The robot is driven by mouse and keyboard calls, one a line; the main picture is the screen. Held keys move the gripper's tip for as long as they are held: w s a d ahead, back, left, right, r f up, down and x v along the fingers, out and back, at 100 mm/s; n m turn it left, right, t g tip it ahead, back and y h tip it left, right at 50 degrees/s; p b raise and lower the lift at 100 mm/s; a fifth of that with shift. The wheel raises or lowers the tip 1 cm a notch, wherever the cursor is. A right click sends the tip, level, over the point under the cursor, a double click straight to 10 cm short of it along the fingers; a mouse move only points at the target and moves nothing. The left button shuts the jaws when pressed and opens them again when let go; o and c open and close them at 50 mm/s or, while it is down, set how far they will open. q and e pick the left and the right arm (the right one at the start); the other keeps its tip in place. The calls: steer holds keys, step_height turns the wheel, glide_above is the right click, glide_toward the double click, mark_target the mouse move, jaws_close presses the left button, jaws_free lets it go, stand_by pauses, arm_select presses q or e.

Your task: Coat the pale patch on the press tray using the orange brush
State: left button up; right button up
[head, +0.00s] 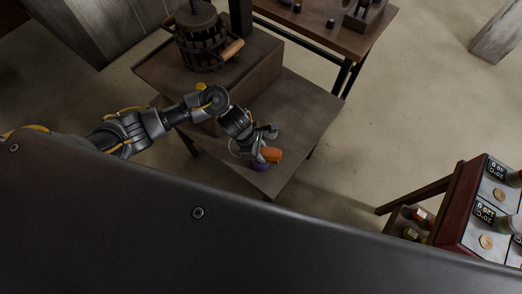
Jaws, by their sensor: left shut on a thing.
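My left gripper (266,148) is shut on the orange brush (272,155), over the front corner of the brown table (300,108). Only a short orange part of the brush shows; its bristles cannot be made out. A small purple thing (261,167) shows just below the gripper, partly hidden; I cannot tell whether it touches the brush. The press (203,40), a dark slatted barrel with a screw, stands on a raised brown block behind my left arm. I cannot make out a pale patch or a separate press tray. My right gripper is not in view.
A wooden handle (233,49) sticks out beside the press. A second table (330,30) with small dark items is at the top. A dark red stand (470,205) with jars and small displays is at right. Open floor (400,110) lies between them.

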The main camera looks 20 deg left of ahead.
mark_target(268, 151)
arm_select(q)
steer(key=shift+s+f, duration=0.1)
steer(key=shift+s, duration=0.05)
steer(key=shift+r+p, duration=2.25)
steer(key=shift+r, duration=1.35)
